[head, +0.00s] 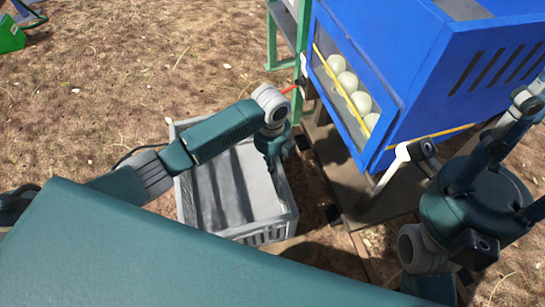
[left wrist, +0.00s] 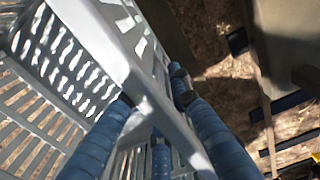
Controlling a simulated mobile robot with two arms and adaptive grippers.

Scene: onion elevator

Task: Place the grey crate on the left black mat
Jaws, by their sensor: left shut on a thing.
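The grey crate (head: 265,235) stands below my left arm in the head view, with slatted walls and an open top. My left gripper (head: 280,150) is at its right rim. In the left wrist view, the blue fingers of my left gripper (left wrist: 155,105) straddle the crate's rim (left wrist: 115,45) and are shut on it. In the head view my left forearm hides part of the crate's far left side. My right gripper (head: 500,150) is at the right edge, seen from behind; its fingertips are unclear. I cannot make out a black mat for certain.
A blue machine (head: 415,75) with white round onions (head: 347,82) behind a window stands right of the crate, on a wooden base (head: 345,185). Small black blocks (head: 333,213) lie beside the crate. A green frame (head: 272,40) stands behind. Bare ground lies to the left.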

